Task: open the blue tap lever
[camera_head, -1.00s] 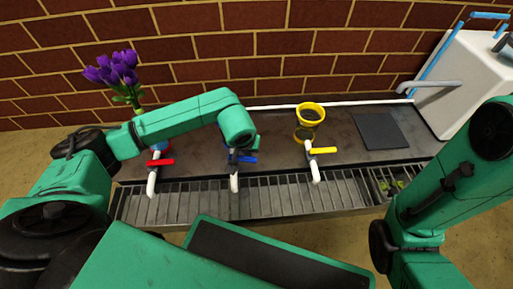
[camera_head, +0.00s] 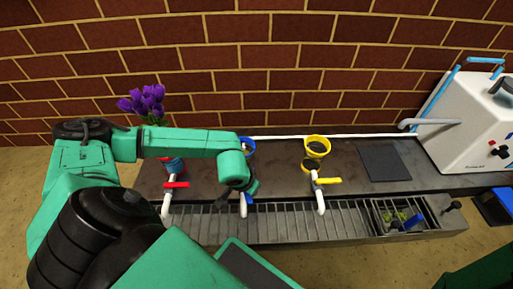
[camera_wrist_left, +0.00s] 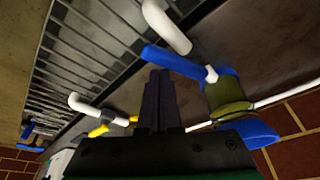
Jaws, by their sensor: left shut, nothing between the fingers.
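The blue tap lever (camera_wrist_left: 175,63) shows in the left wrist view beside a white spout (camera_wrist_left: 166,26), just past my fingertips; I cannot tell whether they touch. In the head view only a small blue part of the lever (camera_head: 249,199) shows above its white spout (camera_head: 243,209); my arm hides the rest. My left gripper (camera_wrist_left: 158,78) is shut and empty. In the head view it hangs down at the blue tap, mostly hidden. A blue-rimmed vessel (camera_head: 248,146) stands behind. My right gripper is out of view.
A red tap lever (camera_head: 176,185) is left of the blue tap and a yellow one (camera_head: 328,181) right. Purple flowers (camera_head: 144,102) and a yellow vessel (camera_head: 317,147) stand behind. A slatted drain (camera_head: 290,224) runs along the front. A white machine (camera_head: 475,120) stands at right.

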